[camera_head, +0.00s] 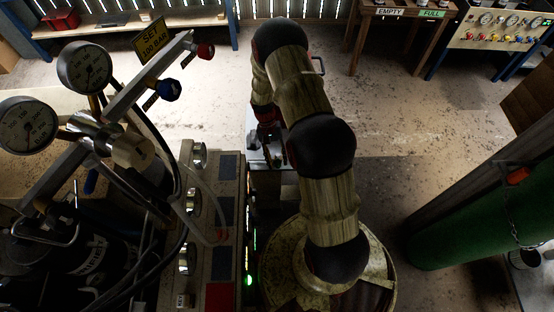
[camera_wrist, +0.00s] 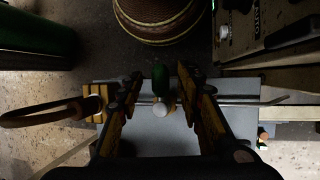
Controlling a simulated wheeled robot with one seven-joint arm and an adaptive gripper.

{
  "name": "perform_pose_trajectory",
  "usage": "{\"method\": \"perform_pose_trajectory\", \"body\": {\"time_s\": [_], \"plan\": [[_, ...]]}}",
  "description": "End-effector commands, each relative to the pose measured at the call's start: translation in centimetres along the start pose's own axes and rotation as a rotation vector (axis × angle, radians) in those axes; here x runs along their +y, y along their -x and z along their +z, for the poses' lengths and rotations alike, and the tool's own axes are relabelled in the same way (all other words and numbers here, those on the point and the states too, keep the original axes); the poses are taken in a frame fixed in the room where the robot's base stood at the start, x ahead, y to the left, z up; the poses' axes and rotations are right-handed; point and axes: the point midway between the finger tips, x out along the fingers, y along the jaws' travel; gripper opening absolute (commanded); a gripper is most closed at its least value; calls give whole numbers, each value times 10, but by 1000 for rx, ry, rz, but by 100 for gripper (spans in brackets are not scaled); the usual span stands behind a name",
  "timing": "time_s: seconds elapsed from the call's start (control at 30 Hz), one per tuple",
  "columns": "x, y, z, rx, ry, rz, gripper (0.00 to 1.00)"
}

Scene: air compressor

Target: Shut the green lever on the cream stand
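In the wrist view a green lever (camera_wrist: 160,78) stands up between the two fingers of my gripper (camera_wrist: 159,75). A gap shows on each side of it, and I see no finger touching it. The gripper is open. A round white knob or cap (camera_wrist: 160,110) is just below the lever in the picture. Under them lies the pale top of the stand (camera_wrist: 158,135), with a thin metal pipe running across.
A brass-coloured fitting with a curved hose (camera_wrist: 45,115) is left of the fingers in the wrist view. In the head view a gauge panel (camera_head: 210,220) stands close on the left and a green cylinder (camera_head: 470,225) on the right.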

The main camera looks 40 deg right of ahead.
Motion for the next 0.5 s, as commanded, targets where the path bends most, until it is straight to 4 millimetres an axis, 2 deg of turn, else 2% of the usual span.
{"method": "perform_pose_trajectory", "body": {"time_s": [0.17,0.27,0.5], "plan": [[0,2,0,0,0,0,36],[0,11,-1,2,0,-1,36],[0,56,-1,4,0,-1,36]]}}
